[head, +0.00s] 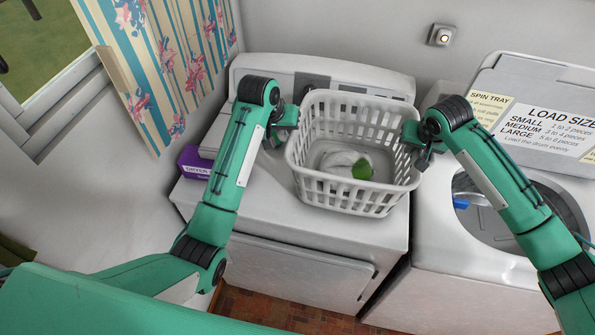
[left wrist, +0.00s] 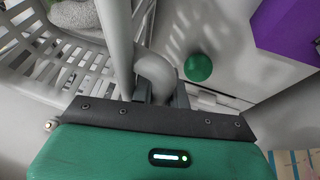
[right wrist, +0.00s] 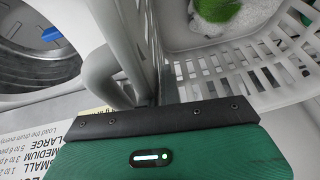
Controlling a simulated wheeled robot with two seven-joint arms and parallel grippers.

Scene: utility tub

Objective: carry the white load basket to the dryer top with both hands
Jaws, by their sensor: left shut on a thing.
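The white load basket (head: 345,192) is over the dryer top (head: 255,215), roughly level; I cannot tell whether its base touches. It holds a pale cloth (head: 335,162) and a green item (head: 362,169). My left gripper (head: 284,125) is shut on the basket's left handle, which shows between the fingers in the left wrist view (left wrist: 155,78). My right gripper (head: 424,150) is at the basket's right side. In the right wrist view, the right handle (right wrist: 102,75) is by its fingers, whose closure is unclear.
A purple box (head: 196,163) stands at the dryer's left edge. A round green thing (left wrist: 198,67) shows near the left gripper. An open washer (head: 470,250) stands to the right, with a blue item (head: 461,203) in its opening. The dryer's front left top is clear.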

